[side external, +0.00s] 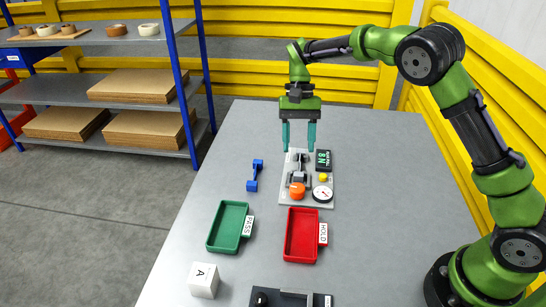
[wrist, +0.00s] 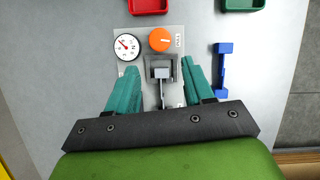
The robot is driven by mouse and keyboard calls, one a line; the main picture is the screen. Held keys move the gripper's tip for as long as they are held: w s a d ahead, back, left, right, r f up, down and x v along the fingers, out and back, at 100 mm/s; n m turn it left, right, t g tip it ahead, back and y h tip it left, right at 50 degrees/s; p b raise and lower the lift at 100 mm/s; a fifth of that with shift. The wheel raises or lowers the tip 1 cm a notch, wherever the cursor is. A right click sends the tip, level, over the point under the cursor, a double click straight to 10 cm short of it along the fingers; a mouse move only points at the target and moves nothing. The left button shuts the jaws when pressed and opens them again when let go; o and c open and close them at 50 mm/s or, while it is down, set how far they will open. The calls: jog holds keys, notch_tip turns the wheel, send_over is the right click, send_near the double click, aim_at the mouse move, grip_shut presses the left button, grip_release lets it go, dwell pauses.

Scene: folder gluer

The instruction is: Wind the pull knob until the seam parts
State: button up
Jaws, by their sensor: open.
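The pull knob is an orange round knob (side external: 297,190) at the near end of a light grey tester plate (side external: 287,203). It also shows in the wrist view (wrist: 160,40), beside the word PULL. A dark clamp-like fixture (wrist: 163,73) stands next to it on the plate. A white dial gauge (side external: 322,194) with a red needle in the wrist view (wrist: 126,47) sits beside the knob. My gripper (side external: 299,150) is open and empty above the plate's far end, apart from the knob. I cannot make out a seam or a carton sample in the fixture.
A dark display (side external: 323,159) with green characters and a yellow button (side external: 323,178) are on the plate. A blue part (side external: 255,175) lies to the left. A green PASS tray (side external: 212,238), a red HOLD tray (side external: 288,240) and a white cube (side external: 204,281) stand nearer the camera.

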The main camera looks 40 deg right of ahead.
jog(key=v, duration=0.6)
jog(key=s+r+n+t, duration=0.1)
jog(key=s+r+t, duration=0.1)
jog(key=s, duration=0.6)
jog(key=s+r+n+t, duration=0.1)
jog(key=s+r+t, duration=0.1)
jog(key=s+t, duration=0.3)
jog(key=s+r+n+t, duration=0.1)
jog(key=s+r+t, duration=0.2)
jog(key=s, duration=0.8)
jog(key=shift+s+d+n+t+h, duration=0.15)
jog(key=shift+d+n+t+h, duration=0.15)
jog(key=shift+d+t, duration=0.15)
dwell(0.7)
